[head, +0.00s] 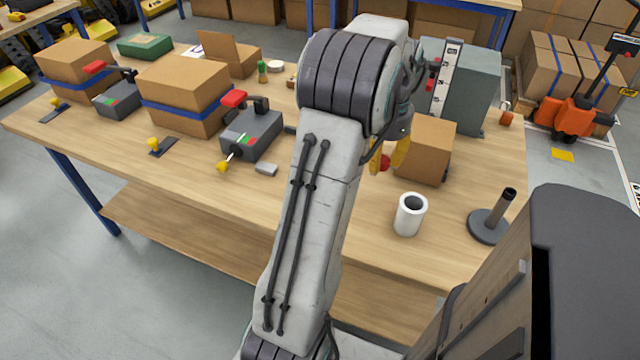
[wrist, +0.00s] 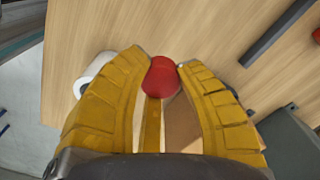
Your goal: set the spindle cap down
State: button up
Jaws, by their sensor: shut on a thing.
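The spindle cap (wrist: 161,80) is a small round red piece between the yellow fingertips in the wrist view. My gripper (wrist: 163,66) is shut on it. In the head view my gripper (head: 388,160) is partly hidden behind my arm, and the red cap (head: 384,163) shows by the yellow fingers. It is over the table, next to a cardboard box. I cannot tell the gap between cap and tabletop. A dark spindle (head: 505,205) on a round base stands at the table's right front corner.
A white roll (head: 410,216) stands at the table's front, left of the spindle. A small cardboard box (head: 425,150) and a grey cabinet (head: 472,90) stand behind. Bare wood (head: 455,200) lies between roll and spindle.

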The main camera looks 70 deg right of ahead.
jog(key=w+a+f, duration=0.2)
jog(key=a, duration=0.1)
jog(key=w+a+f+b, duration=0.1)
jog(key=w+a+f, duration=0.1)
jog(key=a, duration=0.1)
jog(key=w+a+f+b, duration=0.1)
jog(key=a+f, duration=0.1)
jog(key=a, duration=0.1)
jog(key=shift+w+a+f, duration=0.1)
jog(key=shift+w+f, duration=0.15)
jog(key=shift+w, duration=0.15)
jog(key=shift+f+b, duration=0.6)
jog(key=shift+f, duration=1.4)
jog(key=shift+f, duration=0.2)
jog(key=o, duration=0.9)
jog(key=shift+r, duration=0.2)
notch_tip(320, 180, up, 12)
jog(key=p, duration=0.2)
jog(key=shift+p, duration=0.4)
